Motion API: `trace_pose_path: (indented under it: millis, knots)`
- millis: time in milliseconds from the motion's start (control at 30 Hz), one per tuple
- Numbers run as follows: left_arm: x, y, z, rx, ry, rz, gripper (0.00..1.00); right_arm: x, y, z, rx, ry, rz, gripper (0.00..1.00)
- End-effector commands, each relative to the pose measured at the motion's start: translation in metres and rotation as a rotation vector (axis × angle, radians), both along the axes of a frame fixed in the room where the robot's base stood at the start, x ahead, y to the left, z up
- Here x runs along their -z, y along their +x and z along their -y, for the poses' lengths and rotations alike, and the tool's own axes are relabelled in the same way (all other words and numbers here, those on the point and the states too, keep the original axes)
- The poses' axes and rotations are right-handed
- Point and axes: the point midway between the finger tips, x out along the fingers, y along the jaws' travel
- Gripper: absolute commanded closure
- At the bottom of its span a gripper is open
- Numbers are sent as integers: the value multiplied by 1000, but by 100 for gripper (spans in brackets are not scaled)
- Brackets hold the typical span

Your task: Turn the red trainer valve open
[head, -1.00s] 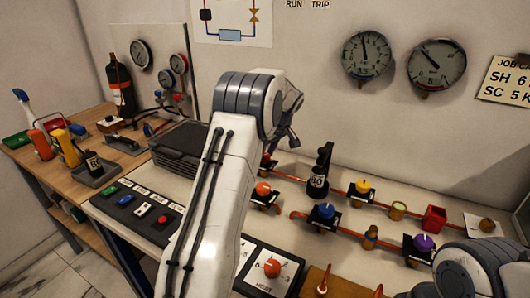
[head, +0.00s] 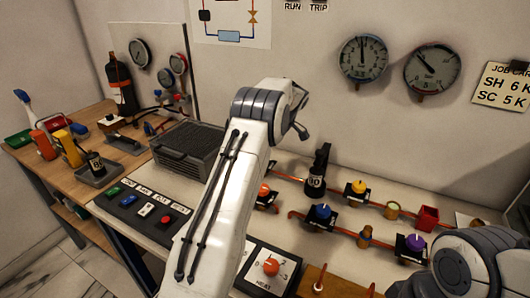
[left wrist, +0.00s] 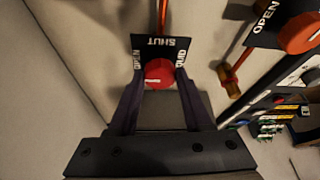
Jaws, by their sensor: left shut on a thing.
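In the left wrist view a red round valve knob (left wrist: 160,72) sits on a black plate (left wrist: 155,44) lettered SHUT at the top and OPEN on the left. The lettering on the right is partly covered. My left gripper (left wrist: 159,78) has its two fingers on either side of the knob and is shut on it. A short pale mark shows on the knob's face; I cannot tell exactly where it points. In the head view my left arm (head: 240,150) crosses the middle and hides most of the red valve and the fingertips. My right gripper is not in view.
An orange knob (head: 264,190) is close to my left arm, with a blue knob (head: 323,211) and yellow knob (head: 358,187) further right. A black bottle-shaped piece (head: 317,178) stands among the pipes. A dark ribbed box (head: 188,148) lies left of the arm.

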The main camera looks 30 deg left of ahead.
Motion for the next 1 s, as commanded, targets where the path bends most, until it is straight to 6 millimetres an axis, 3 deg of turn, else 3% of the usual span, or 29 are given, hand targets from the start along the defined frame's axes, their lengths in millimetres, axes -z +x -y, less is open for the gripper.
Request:
trace_pose_path:
  millis: [300,333,400,767,1000]
  knots:
    - [-1,1,0,-2,0,3,100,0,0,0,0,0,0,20]
    - [-1,1,0,-2,0,3,47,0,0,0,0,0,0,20]
    - [-1,1,0,-2,0,3,20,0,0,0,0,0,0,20]
    - [-3,1,1,-1,0,2,20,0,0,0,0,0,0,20]
    - [-36,5,14,2,2,7,20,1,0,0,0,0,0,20]
